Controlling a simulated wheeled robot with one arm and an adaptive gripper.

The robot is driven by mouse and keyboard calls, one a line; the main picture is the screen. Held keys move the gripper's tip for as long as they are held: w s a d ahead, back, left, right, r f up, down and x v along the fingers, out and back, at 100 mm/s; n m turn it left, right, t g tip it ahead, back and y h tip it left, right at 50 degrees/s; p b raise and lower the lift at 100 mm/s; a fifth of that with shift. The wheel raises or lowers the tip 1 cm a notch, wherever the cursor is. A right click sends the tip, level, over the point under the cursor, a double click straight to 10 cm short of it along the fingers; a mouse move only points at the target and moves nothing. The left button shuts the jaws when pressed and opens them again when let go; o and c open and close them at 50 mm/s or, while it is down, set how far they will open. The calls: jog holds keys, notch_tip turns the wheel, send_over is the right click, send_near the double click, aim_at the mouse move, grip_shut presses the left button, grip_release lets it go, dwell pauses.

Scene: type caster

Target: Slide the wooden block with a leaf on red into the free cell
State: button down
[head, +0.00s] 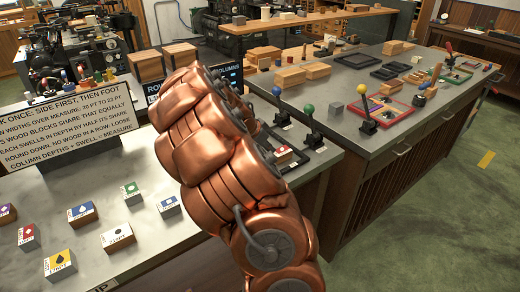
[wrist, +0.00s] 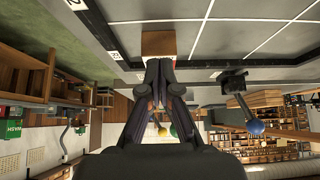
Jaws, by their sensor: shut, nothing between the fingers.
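In the wrist view my gripper (wrist: 158,62) is shut, its fingertips close together at a plain wooden block (wrist: 158,43). I cannot tell whether they touch it, and its marked face does not show. The block sits at the edge of a grey surface (wrist: 225,40) with pale dividing lines. In the head view my copper arm hides the gripper and most of the dark frame (head: 300,160). A small block with red and white (head: 283,156) shows in that frame beside my arm; its mark is too small to read. The free cell cannot be made out.
Several marked blocks stand on the left bench, including a red one (head: 28,237), a blue one (head: 82,213) and a yellow one (head: 59,263). Levers with blue (head: 277,91), green (head: 307,109) and yellow (head: 362,89) knobs stand right of my arm. A sign (head: 65,120) stands behind the blocks.

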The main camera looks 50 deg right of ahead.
aim_at(285, 149)
jog(key=d, duration=0.1)
jog(key=s+d+p, duration=0.1)
jog(key=d, duration=0.3)
jog(key=shift+s+d+p, duration=0.15)
jog(key=shift+s+p, duration=0.15)
jog(key=shift+f+p, duration=0.25)
jog(key=shift+p, duration=0.3)
jog(key=shift+f+b, duration=0.5)
jog(key=shift+b, duration=0.35)
